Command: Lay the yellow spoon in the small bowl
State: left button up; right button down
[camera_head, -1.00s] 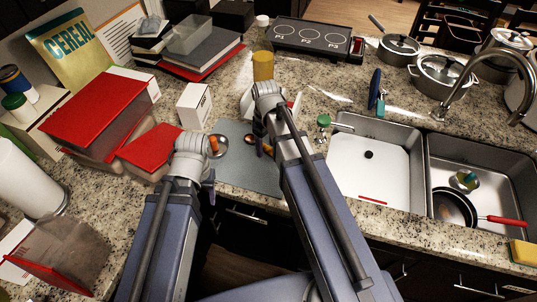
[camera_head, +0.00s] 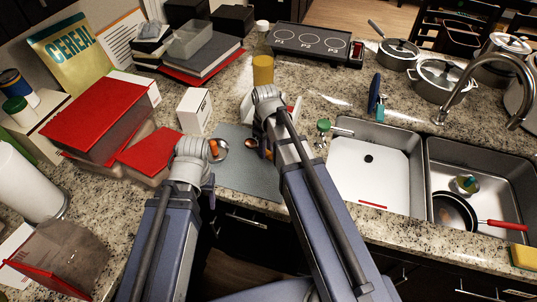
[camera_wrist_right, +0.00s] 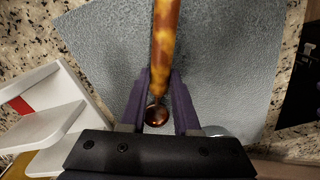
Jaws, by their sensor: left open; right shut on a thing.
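The spoon has a mottled yellow-brown handle (camera_wrist_right: 165,45) and a shiny copper-coloured head (camera_wrist_right: 155,112). My right gripper (camera_wrist_right: 160,88) is shut on the spoon, with a purple finger on each side of it.
A grey mat (camera_head: 245,178) lies under both grippers. A white box (camera_head: 194,111) and a red-lidded container (camera_head: 150,150) stand to the left. The double sink (camera_head: 421,185) is to the right. A yellow-filled jar (camera_head: 263,70) stands behind my right arm.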

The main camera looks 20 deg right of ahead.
notch_tip(320, 180, up, 10)
jog(key=p, duration=1)
jog(key=shift+f, duration=0.15)
